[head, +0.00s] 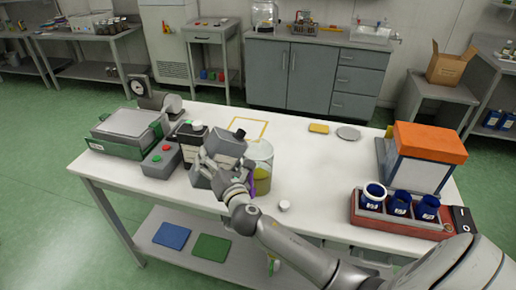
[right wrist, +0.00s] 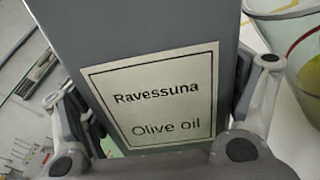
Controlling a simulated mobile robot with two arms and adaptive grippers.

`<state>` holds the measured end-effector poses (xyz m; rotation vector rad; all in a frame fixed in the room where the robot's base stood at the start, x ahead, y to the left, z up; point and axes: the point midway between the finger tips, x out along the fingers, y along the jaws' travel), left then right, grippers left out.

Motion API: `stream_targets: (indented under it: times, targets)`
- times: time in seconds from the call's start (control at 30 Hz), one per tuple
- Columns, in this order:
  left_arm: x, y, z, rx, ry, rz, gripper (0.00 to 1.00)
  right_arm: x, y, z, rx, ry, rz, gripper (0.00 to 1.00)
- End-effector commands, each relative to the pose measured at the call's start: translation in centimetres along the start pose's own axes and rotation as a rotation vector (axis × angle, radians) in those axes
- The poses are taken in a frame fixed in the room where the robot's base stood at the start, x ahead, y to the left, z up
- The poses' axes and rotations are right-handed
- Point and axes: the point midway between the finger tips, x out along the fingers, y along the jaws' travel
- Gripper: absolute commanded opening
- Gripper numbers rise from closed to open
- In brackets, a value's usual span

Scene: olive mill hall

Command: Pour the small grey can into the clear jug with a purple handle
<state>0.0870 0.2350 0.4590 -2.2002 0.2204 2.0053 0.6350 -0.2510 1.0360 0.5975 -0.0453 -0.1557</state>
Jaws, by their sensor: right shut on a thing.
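The small grey can (head: 228,145) is in my right gripper (head: 220,178), above the white table. Its dark spout or cap (head: 240,134) is at the top, on the side towards the jug. In the right wrist view the can's label (right wrist: 155,95) reads "Ravessuna Olive oil", and a finger sits on each side of the can. The clear jug (head: 261,154) stands just right of the can, its purple handle (head: 251,187) partly hidden by my gripper. Something yellowish shows in the jug. The jug also shows in the right wrist view (right wrist: 292,30). My left gripper is out of view.
A small white cap (head: 284,206) lies right of the jug. A red rack (head: 398,220) holds blue cups. The table's middle right is clear.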

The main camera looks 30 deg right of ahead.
Motion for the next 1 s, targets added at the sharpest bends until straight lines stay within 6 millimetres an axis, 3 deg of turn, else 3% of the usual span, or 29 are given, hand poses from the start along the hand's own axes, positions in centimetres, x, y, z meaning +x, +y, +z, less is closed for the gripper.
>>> stream_targets:
  times: [0.1, 0.6, 1.0]
  targets:
    - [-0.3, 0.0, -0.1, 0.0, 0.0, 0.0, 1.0, 0.0, 0.6, 1.1, 0.06, -0.005, 0.004, 0.45]
    - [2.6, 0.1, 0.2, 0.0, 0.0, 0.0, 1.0, 0.0, 1.1, 0.4, 0.303, -0.005, 0.006, 0.45]
    - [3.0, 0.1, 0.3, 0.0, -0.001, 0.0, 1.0, 0.0, 1.3, 0.4, 0.344, -0.005, 0.005, 0.45]
